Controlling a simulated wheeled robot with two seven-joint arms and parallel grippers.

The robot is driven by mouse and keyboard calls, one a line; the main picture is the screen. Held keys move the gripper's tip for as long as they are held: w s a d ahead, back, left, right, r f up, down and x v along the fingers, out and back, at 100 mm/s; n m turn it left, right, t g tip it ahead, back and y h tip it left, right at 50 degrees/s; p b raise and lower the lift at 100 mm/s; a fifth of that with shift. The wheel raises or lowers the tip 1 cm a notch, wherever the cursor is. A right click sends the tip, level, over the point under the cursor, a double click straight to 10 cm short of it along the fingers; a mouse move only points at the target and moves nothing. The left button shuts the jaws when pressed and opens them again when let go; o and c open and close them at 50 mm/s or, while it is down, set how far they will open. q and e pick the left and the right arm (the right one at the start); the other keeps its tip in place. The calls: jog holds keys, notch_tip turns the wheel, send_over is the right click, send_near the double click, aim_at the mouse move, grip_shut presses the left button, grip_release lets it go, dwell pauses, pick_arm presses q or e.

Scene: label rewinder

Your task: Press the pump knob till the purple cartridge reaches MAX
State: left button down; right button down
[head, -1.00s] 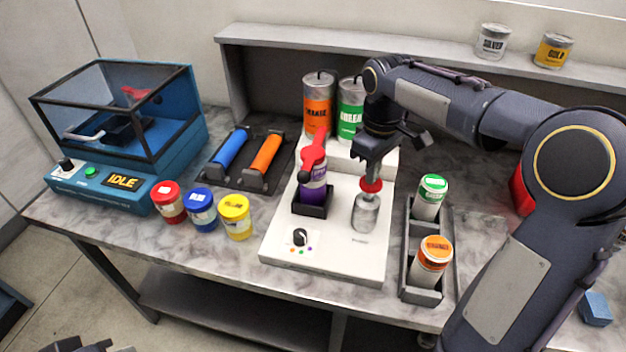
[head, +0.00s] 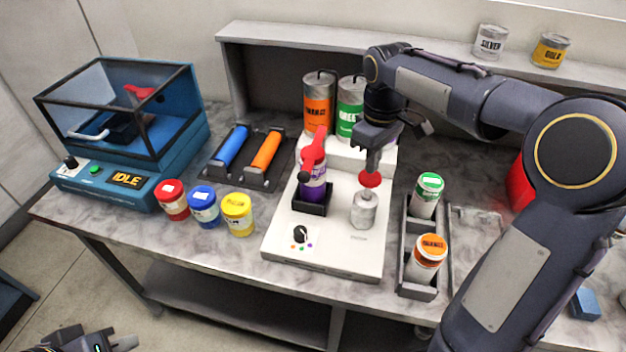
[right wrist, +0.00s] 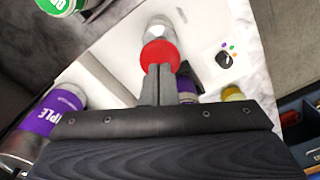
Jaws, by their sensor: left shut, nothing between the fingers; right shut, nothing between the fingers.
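The red pump knob (head: 369,180) sits above the silver pump cylinder (head: 363,209) on the white machine base (head: 330,255). My right gripper (head: 371,168) is shut and points down, with its tips at the top of the knob. In the right wrist view the shut fingertips (right wrist: 157,72) overlap the edge of the red knob (right wrist: 160,54); firm contact is hard to tell. The purple cartridge (head: 313,192) stands in a black holder left of the pump, under a red nozzle part (head: 312,150). Its MAX mark is unreadable. My left gripper (head: 122,343) is shut at the lower left.
Orange (head: 317,105) and green (head: 350,108) cans stand behind the machine. A dark rack (head: 418,289) with green and orange cartridges is at its right. Red, blue and yellow jars (head: 238,215) stand left. A purple can (right wrist: 62,108) shows in the right wrist view.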

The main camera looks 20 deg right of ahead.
aim_at(370, 176)
jog(key=shift+f, duration=0.1)
dwell(0.4)
jog(key=shift+f+b, duration=1.2)
jog(key=shift+f, duration=0.45)
jog(key=shift+r, duration=0.1)
jog(key=shift+f, duration=0.2)
jog(key=shift+r+p, duration=1.85)
jog(key=shift+r, duration=0.15)
